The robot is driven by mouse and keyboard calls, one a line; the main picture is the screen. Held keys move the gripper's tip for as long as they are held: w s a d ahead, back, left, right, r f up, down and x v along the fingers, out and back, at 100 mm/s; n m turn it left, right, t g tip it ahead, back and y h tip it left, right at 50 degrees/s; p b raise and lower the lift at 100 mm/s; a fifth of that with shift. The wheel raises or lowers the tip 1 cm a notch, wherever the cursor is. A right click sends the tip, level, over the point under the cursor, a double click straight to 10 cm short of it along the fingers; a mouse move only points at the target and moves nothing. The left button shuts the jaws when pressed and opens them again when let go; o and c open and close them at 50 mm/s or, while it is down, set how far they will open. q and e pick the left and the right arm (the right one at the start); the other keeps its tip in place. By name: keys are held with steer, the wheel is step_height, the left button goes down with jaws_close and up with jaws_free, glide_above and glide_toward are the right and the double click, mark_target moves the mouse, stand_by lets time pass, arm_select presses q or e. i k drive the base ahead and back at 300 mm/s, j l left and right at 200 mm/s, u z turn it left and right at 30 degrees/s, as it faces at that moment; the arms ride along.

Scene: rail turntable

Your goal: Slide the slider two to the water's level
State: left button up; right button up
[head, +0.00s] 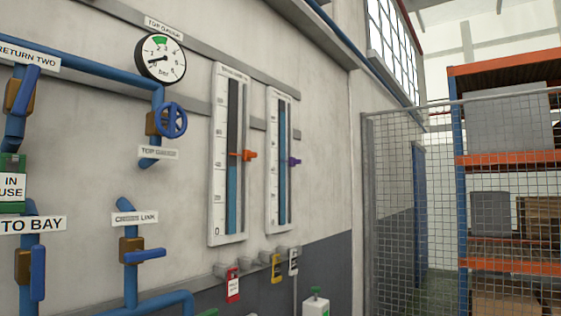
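Two tall white level gauges hang on the wall in the head view, each with a scale and a narrow tube. The left gauge (217,190) carries an orange slider (249,155) at about mid-height. The right gauge (273,190) carries a purple slider (294,161), also near mid-height. Each tube is dark above and blue below. The blue water (232,200) in the left gauge tops out near its slider. Neither gripper is in view.
Blue pipes with valve handles and a round pressure gauge (160,57) are on the wall at left. Tags (233,286) hang below the gauges. A mesh fence (400,200) and orange-and-blue shelving (505,160) stand at right.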

mark_target(292, 160)
steer(key=l+u, duration=0.15)
steer(key=u, duration=0.2)
steer(key=i+l+u, duration=0.1)
steer(key=u, duration=0.3)
steer(key=l+u, duration=0.5)
steer(key=l, duration=0.35)
steer(key=l+u, duration=0.1)
steer(key=l, duration=0.35)
steer(key=l+u, duration=0.15)
steer(key=l, duration=0.35)
steer(key=k+l+u, duration=0.15)
steer(key=l, duration=0.3)
steer(key=l+u, duration=0.1)
steer(key=l, duration=0.35)
steer(key=k+l+u, duration=0.15)
steer(key=l, duration=0.3)
